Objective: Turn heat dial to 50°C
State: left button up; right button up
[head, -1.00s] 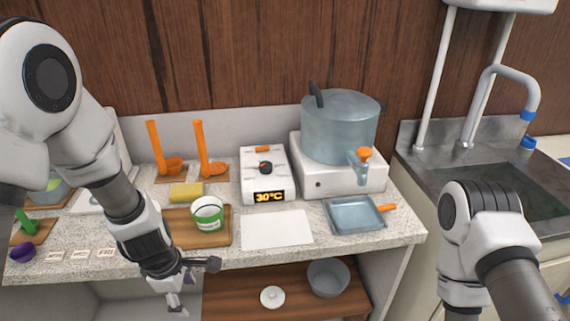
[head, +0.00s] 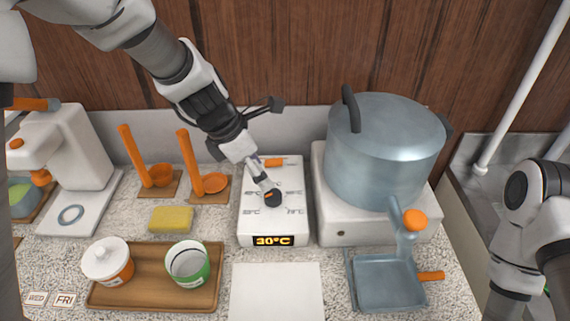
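The white heat control box (head: 253,222) stands on the counter, left of the big pot. Its display (head: 273,241) reads 30°C.
A large lidded pot (head: 385,150) with an orange-handled tap (head: 414,221) stands close on the right, above a blue-grey pan (head: 388,282). A wooden tray (head: 150,295) holds a white-lidded jar and a green-white cup. A yellow sponge (head: 171,219) and orange ladles (head: 200,165) are left.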

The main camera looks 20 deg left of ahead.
aim_at(272, 195)
pick_arm(q)
jog(key=shift+w+d+f, duration=0.1)
jog(key=shift+w+f, duration=0.05)
jog(key=shift+f, duration=0.2)
jog(key=f+b, duration=0.1)
jog(key=s+d+f, duration=0.1)
jog(key=f, duration=0.1)
jog(key=shift+s+d+f+b, duration=0.15)
jog(key=shift+s+f+b, duration=0.05)
jog(key=shift+b, duration=0.2)
jog(key=w+f, duration=0.2)
jog(key=shift+w+d+f, duration=0.1)
jog(key=shift+d+f, duration=0.25)
jog(key=shift+d, duration=0.05)
jog(key=shift+s+r, duration=0.2)
jog(key=shift+s, duration=0.3)
jog(key=c, duration=1.1)
pick_arm(e)
jog(key=shift+s+f, duration=0.5)
jog(key=shift+f, duration=0.35)
